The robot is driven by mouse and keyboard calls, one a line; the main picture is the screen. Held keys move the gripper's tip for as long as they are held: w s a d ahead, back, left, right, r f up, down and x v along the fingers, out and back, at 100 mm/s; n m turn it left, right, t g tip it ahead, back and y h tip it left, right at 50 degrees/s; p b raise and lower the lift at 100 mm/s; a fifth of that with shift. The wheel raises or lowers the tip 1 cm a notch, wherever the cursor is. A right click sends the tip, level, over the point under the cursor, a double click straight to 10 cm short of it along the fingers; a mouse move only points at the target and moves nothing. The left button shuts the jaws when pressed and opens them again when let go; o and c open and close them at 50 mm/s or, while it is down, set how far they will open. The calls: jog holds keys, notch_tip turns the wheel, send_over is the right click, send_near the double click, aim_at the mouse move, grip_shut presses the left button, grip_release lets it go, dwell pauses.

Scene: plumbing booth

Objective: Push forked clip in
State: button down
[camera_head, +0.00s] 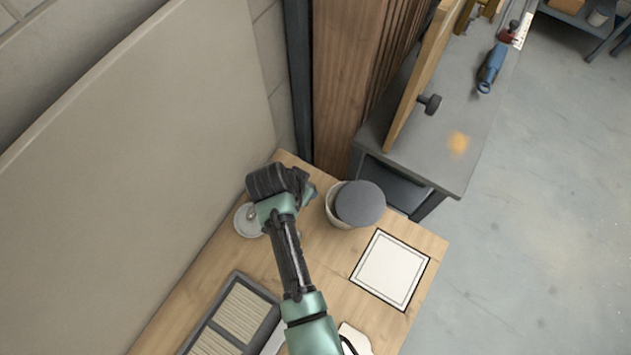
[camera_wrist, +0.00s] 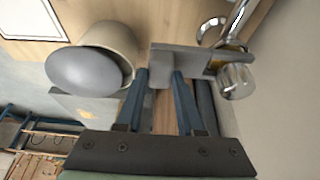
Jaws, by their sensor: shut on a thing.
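My gripper (camera_wrist: 160,80) has two blue fingers, shut on a flat grey metal piece, which looks like the forked clip (camera_wrist: 182,60). The far end of the clip reaches right, to a fitting with a brass-coloured band (camera_wrist: 230,58) and a shiny round metal end (camera_wrist: 237,82). The clip's end overlaps the fitting in the picture; I cannot tell how deep it sits. In the head view my wrist (camera_head: 276,185) covers the gripper's fingers and the clip. A pale round base (camera_head: 246,221) shows partly beside it on the wooden table (camera_head: 320,262).
A pale pot (camera_head: 333,207) with a dark grey disc (camera_head: 361,203) on top stands close to my wrist; it also shows in the wrist view (camera_wrist: 112,38). A white black-edged square (camera_head: 390,269) and a slatted dark tray (camera_head: 235,318) lie nearer. A wall panel (camera_head: 130,150) borders the left.

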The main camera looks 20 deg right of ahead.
jog(key=c, duration=0.5)
grip_release()
jog(key=shift+r, duration=0.1)
jog(key=v, duration=1.2)
jog(key=shift+s+a+r, duration=0.1)
jog(key=shift+r, duration=0.25)
